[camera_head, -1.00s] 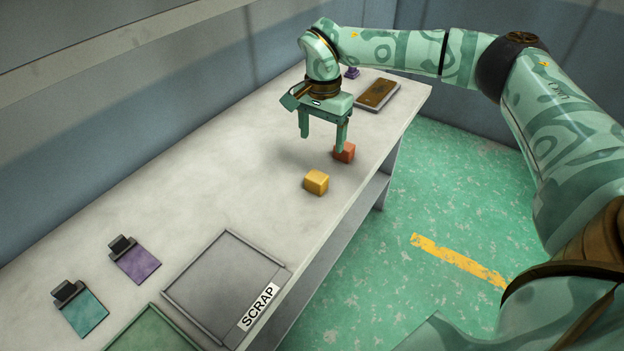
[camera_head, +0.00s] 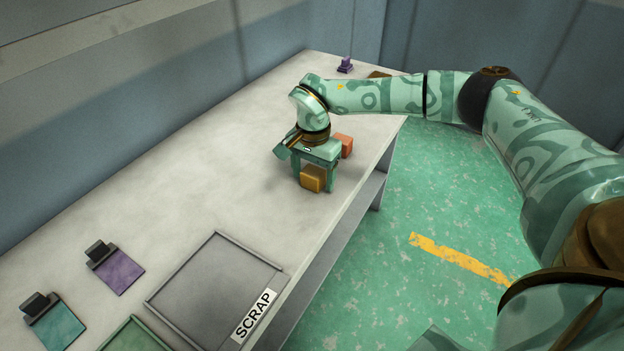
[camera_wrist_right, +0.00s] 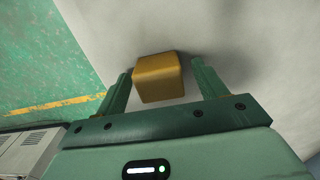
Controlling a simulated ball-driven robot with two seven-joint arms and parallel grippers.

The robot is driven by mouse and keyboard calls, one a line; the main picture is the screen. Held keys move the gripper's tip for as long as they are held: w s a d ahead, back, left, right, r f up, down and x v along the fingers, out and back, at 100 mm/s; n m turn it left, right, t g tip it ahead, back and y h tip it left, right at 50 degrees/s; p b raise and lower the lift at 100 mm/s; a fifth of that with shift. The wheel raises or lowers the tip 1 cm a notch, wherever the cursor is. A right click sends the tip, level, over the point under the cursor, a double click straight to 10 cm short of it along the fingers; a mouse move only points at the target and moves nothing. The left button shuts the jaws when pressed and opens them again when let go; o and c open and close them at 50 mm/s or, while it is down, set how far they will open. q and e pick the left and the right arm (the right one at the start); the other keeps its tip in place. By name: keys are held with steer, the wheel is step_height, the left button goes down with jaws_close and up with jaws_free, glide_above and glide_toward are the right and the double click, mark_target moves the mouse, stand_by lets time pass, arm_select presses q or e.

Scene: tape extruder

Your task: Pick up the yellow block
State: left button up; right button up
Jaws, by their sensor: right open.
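The yellow block (camera_head: 313,178) sits on the pale table, near its front edge. It also shows in the right wrist view (camera_wrist_right: 158,77), between the two fingers. My right gripper (camera_head: 314,184) is lowered over it and points down, with one finger on each side. The right gripper (camera_wrist_right: 160,85) is open; in the wrist view a gap shows between the block and the right finger, while the left finger is close to the block. Whether that finger touches it I cannot tell. My left gripper is not in view.
An orange-red block (camera_head: 344,145) stands just behind my right gripper. A grey tray marked SCRAP (camera_head: 215,295) lies at the front, beside a green tray (camera_head: 133,338). Purple (camera_head: 119,271) and teal (camera_head: 55,327) pieces lie at left. The table's middle (camera_head: 210,180) is clear.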

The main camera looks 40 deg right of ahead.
steer(key=shift+r, duration=0.1)
steer(key=c, duration=1.1)
